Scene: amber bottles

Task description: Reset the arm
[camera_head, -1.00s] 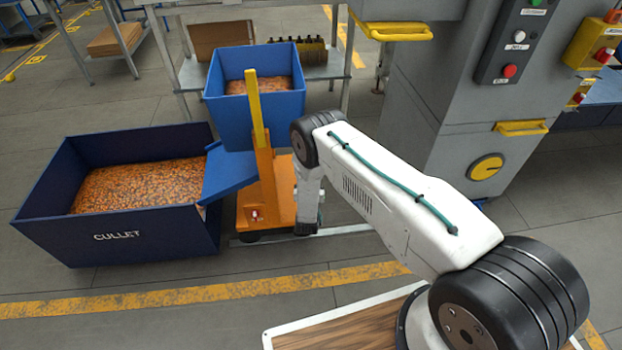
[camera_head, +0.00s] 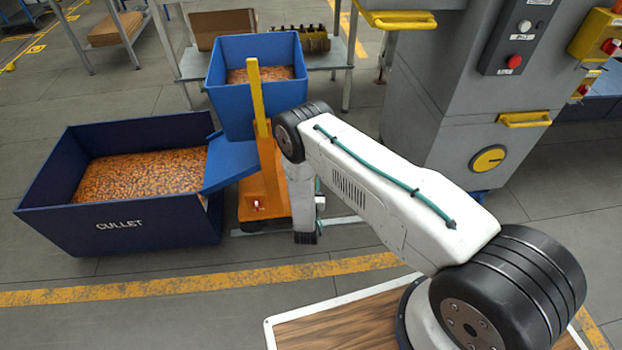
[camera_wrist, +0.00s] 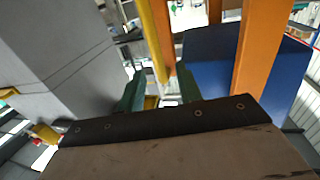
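My arm reaches out over the floor from the lower right of the head view. My gripper hangs at its far end, beside the orange stand (camera_head: 265,185) with the yellow upright, small and partly hidden there. In the wrist view, my gripper (camera_wrist: 160,90) shows two dark green fingers set apart, with a gap between them. Nothing is seen held in the gap. The yellow upright (camera_wrist: 156,40) and orange posts (camera_wrist: 258,50) of the stand show beyond the fingers. No bottles can be made out.
A dark blue bin marked CULLET (camera_head: 120,232) holds amber pieces at left. A blue hopper (camera_head: 238,110) with amber pieces sits on the stand. A grey machine (camera_head: 465,130) with buttons stands at right. Open floor with a yellow line (camera_head: 200,287) lies in front.

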